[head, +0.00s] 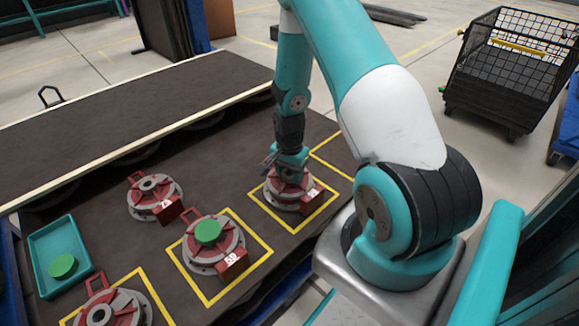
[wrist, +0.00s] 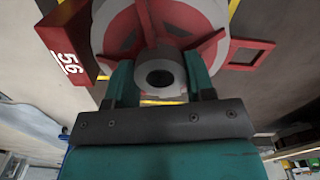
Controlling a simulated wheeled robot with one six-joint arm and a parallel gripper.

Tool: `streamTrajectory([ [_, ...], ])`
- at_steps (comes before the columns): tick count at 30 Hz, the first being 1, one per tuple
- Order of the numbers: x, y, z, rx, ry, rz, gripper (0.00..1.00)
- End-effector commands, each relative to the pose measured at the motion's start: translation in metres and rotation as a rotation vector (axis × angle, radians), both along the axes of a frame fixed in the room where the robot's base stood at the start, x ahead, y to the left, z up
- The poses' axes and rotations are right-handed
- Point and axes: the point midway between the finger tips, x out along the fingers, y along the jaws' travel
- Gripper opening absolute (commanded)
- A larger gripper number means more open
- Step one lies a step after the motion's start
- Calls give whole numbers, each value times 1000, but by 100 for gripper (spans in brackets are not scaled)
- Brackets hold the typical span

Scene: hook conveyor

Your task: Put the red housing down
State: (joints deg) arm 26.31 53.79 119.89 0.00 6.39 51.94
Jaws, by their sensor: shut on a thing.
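The red housing (head: 290,200) is a round grey flanged part with red ribs, a red handle and a red number tag. In the head view it is at or just above the bench surface, inside the right yellow square; I cannot tell whether it touches. My gripper (head: 289,176) is above it, shut on its central hub. In the wrist view the teal fingers of my gripper (wrist: 160,78) stand on either side of the grey hollow hub. The housing's red tag (wrist: 67,57) shows at left and its handle loop (wrist: 250,53) at right. Its underside is hidden.
One housing (head: 230,263) with a green cap (head: 208,232) sits in the middle yellow square. Another (head: 154,198) stands behind it, and one (head: 125,310) is cut off at lower left. A teal tray (head: 45,240) holds a green disc (head: 63,266). A conveyor (head: 130,105) runs behind.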

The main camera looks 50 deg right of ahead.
Motion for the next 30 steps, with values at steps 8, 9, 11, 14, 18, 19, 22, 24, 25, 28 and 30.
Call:
streamTrajectory([
  [8,1,-1,-1,-1,-3,0,0],
  [9,1,-1,-2,-1,-3,0,0],
  [11,1,-1,-3,-1,-3,0,0],
  [14,0,0,-5,-1,-1,0,61],
  [18,0,0,-5,-1,-1,0,75],
  [19,0,0,-5,-1,-1,0,75],
  [22,0,0,-5,-1,-1,0,75],
  [24,0,0,-4,-1,-1,0,75],
  [25,0,0,-2,-1,-1,0,75],
  [28,1,0,9,-1,-3,0,75],
  [30,1,-1,22,-2,-5,0,75],
])
